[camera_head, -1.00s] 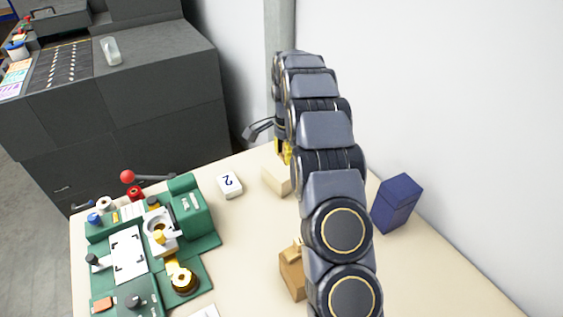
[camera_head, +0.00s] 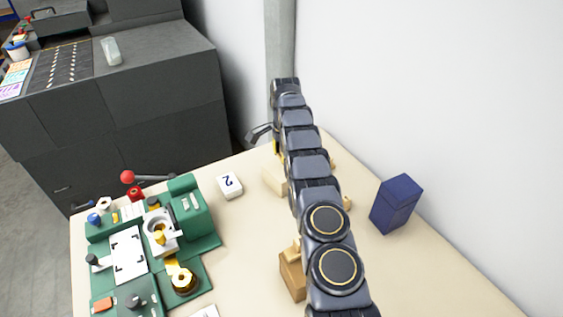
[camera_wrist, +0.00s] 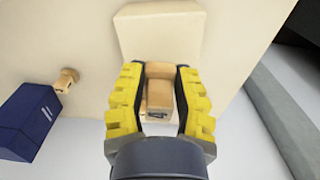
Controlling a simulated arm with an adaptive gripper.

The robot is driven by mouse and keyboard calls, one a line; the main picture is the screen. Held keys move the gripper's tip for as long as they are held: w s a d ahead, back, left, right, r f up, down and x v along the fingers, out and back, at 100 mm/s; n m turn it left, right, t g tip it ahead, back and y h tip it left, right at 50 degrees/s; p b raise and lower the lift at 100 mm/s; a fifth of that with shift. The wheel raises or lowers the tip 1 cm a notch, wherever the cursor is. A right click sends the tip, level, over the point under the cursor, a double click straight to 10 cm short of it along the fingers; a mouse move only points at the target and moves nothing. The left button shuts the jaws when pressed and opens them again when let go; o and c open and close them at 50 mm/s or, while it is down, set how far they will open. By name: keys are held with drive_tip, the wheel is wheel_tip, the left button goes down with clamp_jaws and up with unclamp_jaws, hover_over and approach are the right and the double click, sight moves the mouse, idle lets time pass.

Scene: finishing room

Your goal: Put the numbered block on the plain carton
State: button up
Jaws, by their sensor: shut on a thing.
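My gripper (camera_wrist: 160,72) is shut on a tan wooden block (camera_wrist: 159,98), which has a small dark mark like a number on its face. The block lies between the yellow-padded fingers. A plain cream carton (camera_wrist: 160,35) is just beyond the fingertips in the wrist view; I cannot tell whether the block touches it. In the head view the carton (camera_head: 273,181) stands left of my arm, partly covered by it. The held block is hidden there, and only a sliver of yellow finger shows. A white block with a "2" (camera_head: 230,185) lies left of the carton.
A dark blue box (camera_head: 396,204) stands right of my arm. A wooden box (camera_head: 292,277) is near its lower left. A small wooden piece (camera_wrist: 68,76) lies near the blue box. A green machine (camera_head: 190,215) fills the table's left. The wall is close on the right.

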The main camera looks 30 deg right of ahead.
sight(281, 167)
drive_tip(key=shift+f, duration=0.15)
drive_tip(key=shift+w+f, duration=0.1)
drive_tip(key=shift+f, duration=0.05)
wheel_tip(281, 167, down, 3)
drive_tip(key=shift+f, duration=0.1)
drive_tip(key=o, duration=0.8)
